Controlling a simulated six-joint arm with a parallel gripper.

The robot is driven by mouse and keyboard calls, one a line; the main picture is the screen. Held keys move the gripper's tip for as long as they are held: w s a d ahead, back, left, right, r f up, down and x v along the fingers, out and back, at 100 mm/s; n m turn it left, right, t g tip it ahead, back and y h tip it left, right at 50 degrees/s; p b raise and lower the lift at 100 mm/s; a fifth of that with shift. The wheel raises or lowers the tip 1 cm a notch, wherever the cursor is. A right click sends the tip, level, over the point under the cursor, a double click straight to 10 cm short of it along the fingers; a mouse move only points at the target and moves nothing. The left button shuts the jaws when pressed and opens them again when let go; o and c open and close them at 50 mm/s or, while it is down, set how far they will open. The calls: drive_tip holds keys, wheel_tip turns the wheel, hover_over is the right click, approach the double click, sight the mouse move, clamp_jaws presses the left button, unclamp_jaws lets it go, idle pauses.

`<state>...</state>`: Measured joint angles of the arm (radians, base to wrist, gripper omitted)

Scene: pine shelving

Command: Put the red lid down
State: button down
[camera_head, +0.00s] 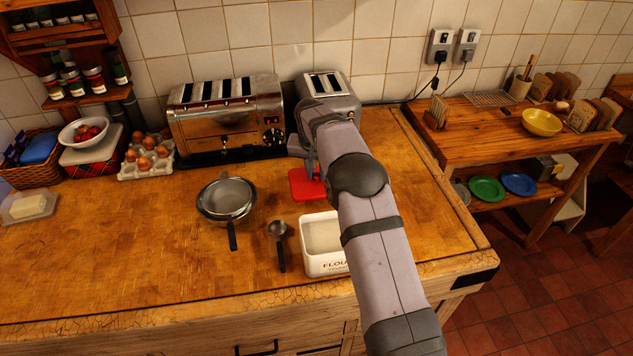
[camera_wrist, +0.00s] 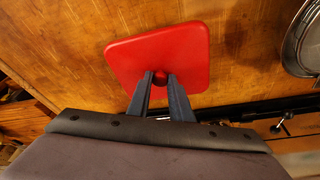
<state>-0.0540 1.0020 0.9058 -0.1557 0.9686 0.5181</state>
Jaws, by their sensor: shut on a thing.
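The red lid (camera_head: 304,185) is a flat square with rounded corners and a small round knob. In the head view it is low over the wooden worktop, behind the white flour tin (camera_head: 322,232), and my arm hides its right part. In the wrist view the lid (camera_wrist: 158,55) shows almost whole. My gripper (camera_wrist: 160,82) is shut on its knob, one finger on each side. In the head view my gripper (camera_head: 311,168) is partly hidden by my arm. I cannot tell whether the lid touches the worktop. The flour tin is open at the top.
A sieve (camera_head: 227,198) and a measuring scoop (camera_head: 279,240) lie left of the tin. A large toaster (camera_head: 225,115) and a smaller toaster (camera_head: 330,92) stand behind the lid. An egg tray (camera_head: 147,158) is farther left. The worktop's front left is clear.

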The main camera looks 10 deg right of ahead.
sight(316, 182)
drive_tip(key=shift+f+p, duration=0.8)
drive_tip(key=shift+f, duration=1.5)
drive_tip(key=shift+f, duration=0.1)
drive_tip(key=shift+f, duration=0.15)
drive_tip(key=c, duration=1.6)
unclamp_jaws()
drive_tip(key=shift+r, duration=0.45)
drive_tip(key=shift+b+v, duration=1.85)
drive_tip(key=shift+v, duration=4.05)
